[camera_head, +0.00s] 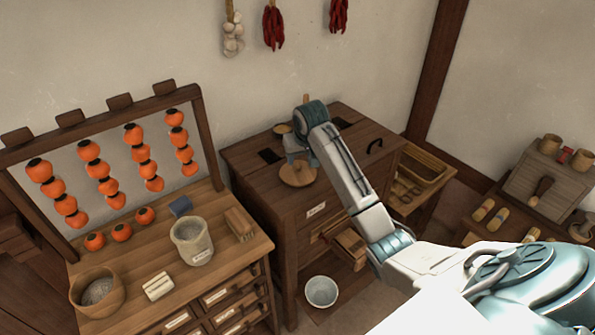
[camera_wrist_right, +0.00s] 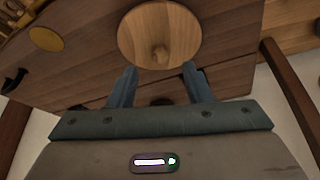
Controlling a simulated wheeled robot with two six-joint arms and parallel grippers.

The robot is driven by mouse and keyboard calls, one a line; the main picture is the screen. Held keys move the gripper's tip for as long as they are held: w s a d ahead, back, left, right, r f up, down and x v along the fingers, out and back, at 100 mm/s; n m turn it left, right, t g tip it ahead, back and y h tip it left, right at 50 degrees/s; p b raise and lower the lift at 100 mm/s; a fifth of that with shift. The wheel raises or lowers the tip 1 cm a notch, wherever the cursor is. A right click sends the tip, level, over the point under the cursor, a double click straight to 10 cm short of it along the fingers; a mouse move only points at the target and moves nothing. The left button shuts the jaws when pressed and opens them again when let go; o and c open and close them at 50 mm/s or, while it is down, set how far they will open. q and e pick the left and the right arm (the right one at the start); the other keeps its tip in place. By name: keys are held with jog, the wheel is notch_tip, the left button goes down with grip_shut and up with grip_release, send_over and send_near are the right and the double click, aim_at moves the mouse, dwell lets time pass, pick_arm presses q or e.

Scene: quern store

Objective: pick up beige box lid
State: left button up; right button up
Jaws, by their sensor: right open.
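A round beige wooden lid (camera_head: 298,178) with a small knob lies on top of the dark wooden chest (camera_head: 255,160). In the right wrist view the lid (camera_wrist_right: 150,25) shows at the top middle, its knob towards the fingers. My right gripper (camera_head: 300,157) is over the chest top, just above the lid. Its two blue fingers (camera_wrist_right: 160,72) are apart with nothing between them, close to the lid's edge but not around the knob. My left gripper is not in view.
A smaller tan disc (camera_head: 283,128) lies further back on the chest. A black handle (camera_head: 375,147) is at its right side. A bench (camera_head: 240,258) at left holds a pale crock (camera_head: 192,240), a wooden bowl (camera_head: 97,290) and orange fruit. A white bowl (camera_head: 321,291) stands below.

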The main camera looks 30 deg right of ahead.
aim_at(298, 165)
jog(key=p+x, duration=0.2)
jog(key=x, duration=0.2)
jog(key=shift+w, duration=0.15)
jog(key=shift+w+f, duration=0.1)
jog(key=shift+f, duration=0.2)
jog(key=shift+c, duration=0.5)
grip_shut()
